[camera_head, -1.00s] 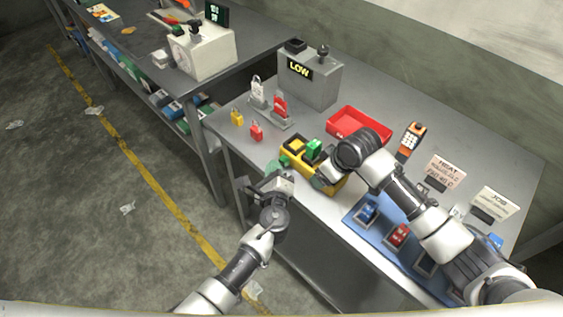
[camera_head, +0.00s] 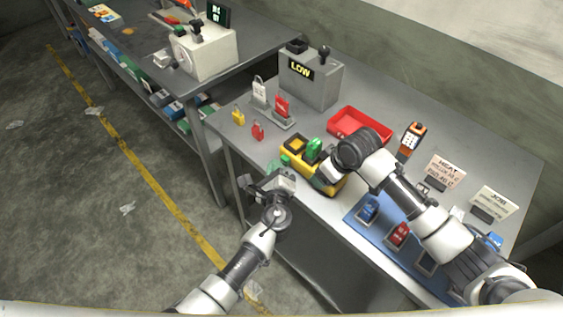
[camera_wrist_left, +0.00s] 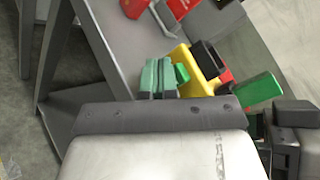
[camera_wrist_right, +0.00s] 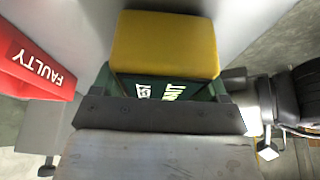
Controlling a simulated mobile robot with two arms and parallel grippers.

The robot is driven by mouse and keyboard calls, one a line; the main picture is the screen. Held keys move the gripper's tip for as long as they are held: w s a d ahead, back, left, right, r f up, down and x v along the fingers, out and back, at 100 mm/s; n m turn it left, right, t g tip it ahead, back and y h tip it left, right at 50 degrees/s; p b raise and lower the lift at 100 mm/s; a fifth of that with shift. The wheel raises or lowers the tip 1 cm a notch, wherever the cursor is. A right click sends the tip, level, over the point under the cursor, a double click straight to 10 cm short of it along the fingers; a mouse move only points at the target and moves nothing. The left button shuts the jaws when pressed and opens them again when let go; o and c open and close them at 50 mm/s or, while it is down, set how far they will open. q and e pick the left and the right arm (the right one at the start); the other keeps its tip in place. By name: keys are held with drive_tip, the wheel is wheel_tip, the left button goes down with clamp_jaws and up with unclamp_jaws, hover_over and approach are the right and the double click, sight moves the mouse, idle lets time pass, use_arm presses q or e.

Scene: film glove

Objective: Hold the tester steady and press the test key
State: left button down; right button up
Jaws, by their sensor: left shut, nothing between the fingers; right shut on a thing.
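My left gripper (camera_head: 275,172) is shut and empty just off the table edge, close to the tester's left end. Its teal fingertips (camera_wrist_left: 158,78) point at the tester; I cannot tell whether they touch. My right gripper (camera_head: 325,180) is shut on the tester, whose yellow end (camera_wrist_right: 165,45) fills the right wrist view.
A red tray (camera_head: 358,124) stands behind the tester, with a grey box reading LOW (camera_head: 325,80) farther back. A blue mat (camera_head: 365,226) with several devices and an orange handheld (camera_head: 411,140) lie right.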

use_arm(q)
drive_tip(key=shift+w+d+r, duration=0.1)
drive_tip(key=shift+d+r, duration=0.25)
drive_tip(key=shift+f, duration=0.1)
use_arm(e)
drive_tip(key=shift+w, duration=0.2)
use_arm(q)
drive_tip(key=shift+a, duration=0.1)
use_arm(e)
drive_tip(key=shift+d+f, duration=0.1)
use_arm(q)
drive_tip(key=shift+s+a+f, duration=0.3)
drive_tip(key=shift+s, duration=0.05)
use_arm(e)
drive_tip(key=shift+w+d+f, duration=0.15)
drive_tip(key=shift+w+d, duration=0.05)
drive_tip(key=shift+d, duration=0.2)
use_arm(q)
drive_tip(key=shift+s+a, duration=1.4)
drive_tip(key=shift+a, duration=0.1)
use_arm(e)
drive_tip(key=shift+a, duration=0.2)
drive_tip(key=o, duration=1.2)
drive_tip(key=shift+o, duration=0.2)
drive_tip(key=shift+s, duration=0.1)
